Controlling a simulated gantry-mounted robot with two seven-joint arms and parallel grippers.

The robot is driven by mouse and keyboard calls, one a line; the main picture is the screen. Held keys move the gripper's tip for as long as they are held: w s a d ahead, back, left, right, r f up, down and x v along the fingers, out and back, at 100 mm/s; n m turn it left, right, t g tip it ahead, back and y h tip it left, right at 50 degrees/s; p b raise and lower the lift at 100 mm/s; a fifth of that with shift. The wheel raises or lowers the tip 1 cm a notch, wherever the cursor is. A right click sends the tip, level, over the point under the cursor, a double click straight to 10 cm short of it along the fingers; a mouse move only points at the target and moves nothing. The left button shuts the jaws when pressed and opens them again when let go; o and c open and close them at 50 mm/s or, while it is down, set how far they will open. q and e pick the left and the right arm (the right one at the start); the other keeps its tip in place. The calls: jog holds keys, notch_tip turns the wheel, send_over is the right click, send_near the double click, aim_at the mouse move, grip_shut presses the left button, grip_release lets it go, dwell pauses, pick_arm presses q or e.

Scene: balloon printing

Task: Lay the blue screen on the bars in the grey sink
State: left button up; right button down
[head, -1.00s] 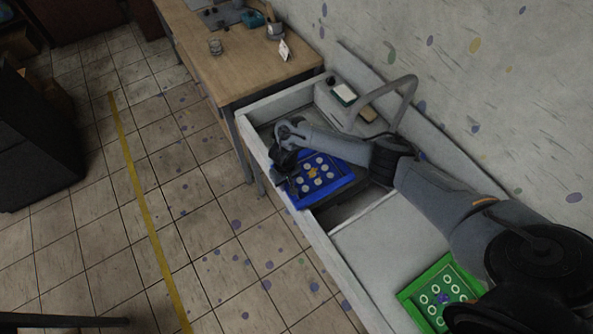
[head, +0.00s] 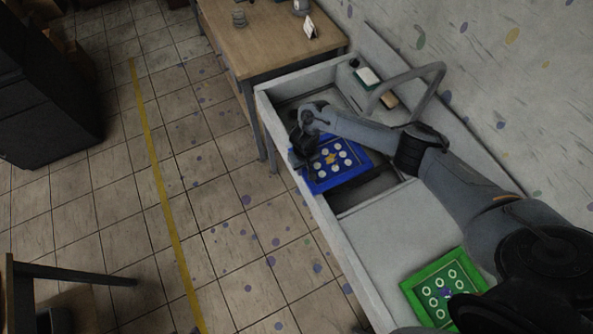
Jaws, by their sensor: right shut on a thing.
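The blue screen (head: 338,162), a flat frame with pale round marks and an orange mark in its middle, is over the basin of the grey sink (head: 350,227). My right gripper (head: 303,160) is shut on the screen's left edge. The screen looks roughly level; whether it touches anything below I cannot tell. The bars are not clearly seen; the dark basin shows beside the screen. My left gripper is out of view.
A green screen (head: 445,288) lies on the sink's flat drainboard at the lower right. A grey tap (head: 415,85) arches over the back ledge, near a sponge (head: 367,77) and a brown bar (head: 389,100). A wooden table (head: 268,40) adjoins the far end.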

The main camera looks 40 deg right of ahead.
aim_at(322, 164)
jog(key=d+b, duration=0.1)
jog(key=d, duration=0.1)
jog(key=s+d+b, duration=0.1)
jog(key=d, duration=0.3)
jog(key=shift+s+f+b, duration=0.15)
jog(key=shift+f+b, duration=0.25)
jog(key=f+b, duration=0.1)
jog(key=d+b, duration=0.1)
jog(key=shift+s+d+f+b, duration=0.2)
jog(key=shift+f+b, duration=0.2)
jog(key=d+f+b, duration=0.1)
jog(key=b, duration=0.1)
jog(key=d+f+b, duration=0.1)
jog(key=d+b, duration=0.1)
jog(key=shift+s+f+b, duration=0.3)
jog(key=shift+f+b, duration=0.05)
jog(key=shift+f, duration=0.75)
jog(key=shift+f+b, duration=0.15)
jog(key=shift+b, duration=0.15)
jog(key=shift+f+p, duration=0.15)
jog(key=shift+p, duration=0.25)
jog(key=shift+f, duration=0.25)
